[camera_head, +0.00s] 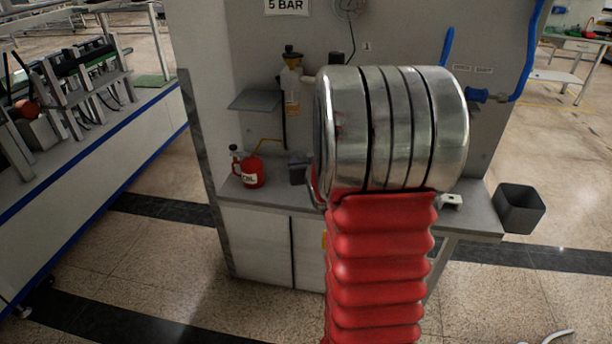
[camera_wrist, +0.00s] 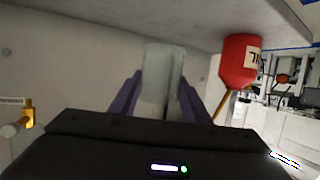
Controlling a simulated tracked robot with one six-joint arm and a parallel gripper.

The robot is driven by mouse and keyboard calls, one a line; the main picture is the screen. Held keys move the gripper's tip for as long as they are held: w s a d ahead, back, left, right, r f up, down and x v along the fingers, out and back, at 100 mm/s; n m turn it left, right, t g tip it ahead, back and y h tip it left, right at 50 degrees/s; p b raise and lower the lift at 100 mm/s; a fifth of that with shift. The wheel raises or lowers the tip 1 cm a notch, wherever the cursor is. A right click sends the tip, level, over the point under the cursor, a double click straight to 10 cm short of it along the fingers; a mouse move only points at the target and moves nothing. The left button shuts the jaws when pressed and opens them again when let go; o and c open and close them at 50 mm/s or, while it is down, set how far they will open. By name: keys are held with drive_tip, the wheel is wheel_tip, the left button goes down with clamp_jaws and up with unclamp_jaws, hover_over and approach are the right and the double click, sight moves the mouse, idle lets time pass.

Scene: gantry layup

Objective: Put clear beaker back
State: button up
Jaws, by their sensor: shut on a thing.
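The clear beaker (camera_wrist: 163,62) shows in the wrist view as a pale, see-through shape between the purple fingers of my gripper (camera_wrist: 161,88). The fingers are closed on its two sides. Its far end points toward the edge of the grey worktop, and I cannot tell whether it touches anything. In the head view my silver and red arm covers the middle of the workbench (camera_head: 262,195).
A red oil can (camera_head: 251,172) stands on the bench's left part; it also shows in the wrist view (camera_wrist: 240,62), upside down. A small grey shelf (camera_head: 255,100) and a bottle-like fitting (camera_head: 291,75) are on the back panel. A dark bin (camera_head: 520,208) is at right.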

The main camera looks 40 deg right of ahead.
drive_tip(key=shift+w+f, duration=0.1)
drive_tip(key=shift+f, duration=0.65)
drive_tip(key=shift+f, duration=2)
drive_tip(key=o, duration=1.1)
drive_tip(key=shift+f, duration=0.1)
